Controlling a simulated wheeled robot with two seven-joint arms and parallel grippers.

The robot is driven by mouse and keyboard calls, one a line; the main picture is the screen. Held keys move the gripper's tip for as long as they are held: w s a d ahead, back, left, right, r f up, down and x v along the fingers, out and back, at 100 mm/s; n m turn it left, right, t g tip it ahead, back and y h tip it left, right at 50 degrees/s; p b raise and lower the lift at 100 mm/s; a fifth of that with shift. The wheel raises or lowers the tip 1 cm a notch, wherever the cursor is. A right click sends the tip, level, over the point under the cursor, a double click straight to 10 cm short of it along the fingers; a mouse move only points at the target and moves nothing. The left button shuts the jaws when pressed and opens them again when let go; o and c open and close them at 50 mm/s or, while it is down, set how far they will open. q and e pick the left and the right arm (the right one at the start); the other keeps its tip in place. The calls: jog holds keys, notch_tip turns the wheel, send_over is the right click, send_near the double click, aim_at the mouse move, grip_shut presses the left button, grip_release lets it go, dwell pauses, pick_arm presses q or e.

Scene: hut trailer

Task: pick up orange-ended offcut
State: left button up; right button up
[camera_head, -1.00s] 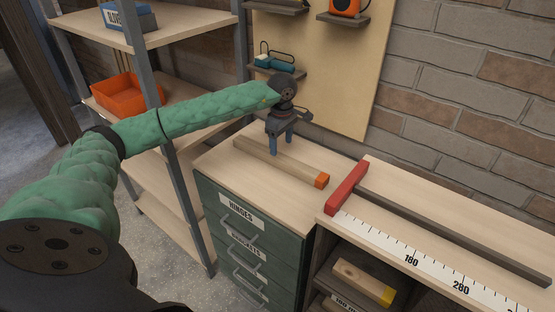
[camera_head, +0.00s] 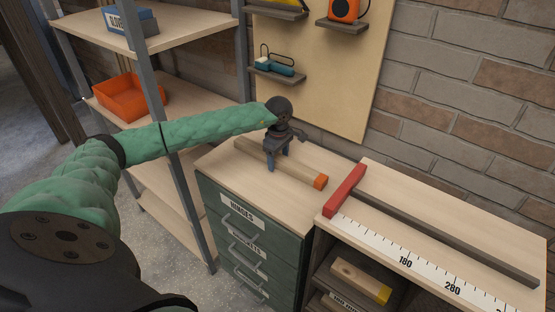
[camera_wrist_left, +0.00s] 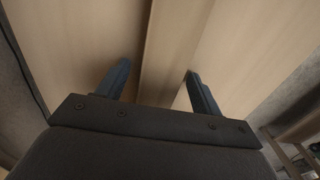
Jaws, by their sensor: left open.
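The orange-ended offcut (camera_head: 302,173) is a long pale wood bar lying flat on top of the green drawer cabinet (camera_head: 225,165). Its orange end points to the front right. My left gripper (camera_head: 277,167) is open, pointing down over the bar's middle, and hides part of it. In the left wrist view the offcut (camera_wrist_left: 172,50) runs between the two dark blue fingers (camera_wrist_left: 158,88), with one finger at each side. Contact with the bar cannot be told. My right gripper is not in view.
A yellow-ended offcut (camera_head: 362,280) lies in the open shelf at lower right. A bench with a ruler (camera_head: 405,255) and red-ended dark bar (camera_head: 345,190) adjoins the cabinet. A pegboard (camera_head: 330,80) with small shelves stands behind. A metal shelf with an orange bin (camera_head: 130,97) is left.

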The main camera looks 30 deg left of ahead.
pick_arm(q)
jog(key=c, duration=1.2)
jog(key=shift+c, duration=0.2)
